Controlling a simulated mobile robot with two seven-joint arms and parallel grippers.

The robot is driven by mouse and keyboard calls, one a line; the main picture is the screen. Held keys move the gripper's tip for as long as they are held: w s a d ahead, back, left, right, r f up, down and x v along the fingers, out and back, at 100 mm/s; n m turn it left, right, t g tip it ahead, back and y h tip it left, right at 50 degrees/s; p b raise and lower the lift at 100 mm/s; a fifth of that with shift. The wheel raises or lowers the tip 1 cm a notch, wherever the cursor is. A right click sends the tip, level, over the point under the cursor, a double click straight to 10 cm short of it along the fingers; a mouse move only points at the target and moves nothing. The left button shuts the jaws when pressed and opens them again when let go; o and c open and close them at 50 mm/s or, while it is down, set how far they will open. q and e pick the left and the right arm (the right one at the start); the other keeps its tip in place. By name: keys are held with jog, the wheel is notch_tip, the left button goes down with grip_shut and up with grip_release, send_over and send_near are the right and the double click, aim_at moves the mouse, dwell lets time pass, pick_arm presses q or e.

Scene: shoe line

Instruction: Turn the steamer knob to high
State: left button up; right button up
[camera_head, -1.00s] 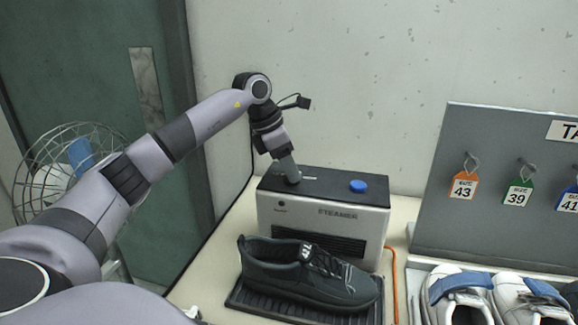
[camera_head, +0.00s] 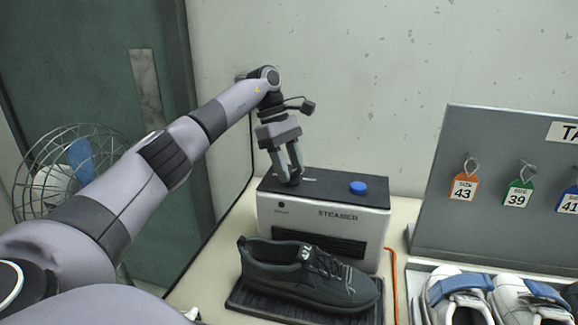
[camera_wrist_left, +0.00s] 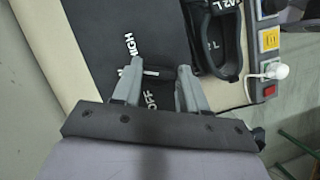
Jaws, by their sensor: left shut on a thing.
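The steamer (camera_head: 335,222) is a light box with a black top, standing against the wall. My left gripper (camera_head: 290,180) points down onto the left part of its top, with two fingers showing. White HIGH lettering lies beside the left finger, and OFF lies nearer the gripper's palm. My right gripper is not in view.
A blue button (camera_head: 358,187) sits on the steamer's top, right of the gripper. A dark shoe (camera_head: 310,275) on a black tray stands in front. A grey tag board (camera_head: 500,220) and white shoes (camera_head: 460,295) are at the right. A wire fan stands left.

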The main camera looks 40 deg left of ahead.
pick_arm(q)
jog(key=m+g, duration=0.1)
jog(key=m, duration=0.4)
jog(key=shift+w+r+g+y, duration=0.2)
jog(key=shift+g+y, duration=0.1)
jog(key=shift+g, duration=0.1)
jog(key=shift+f+m, duration=0.1)
jog(key=shift+m, duration=0.2)
jog(key=o, duration=1.1)
jog(key=shift+c, duration=0.2)
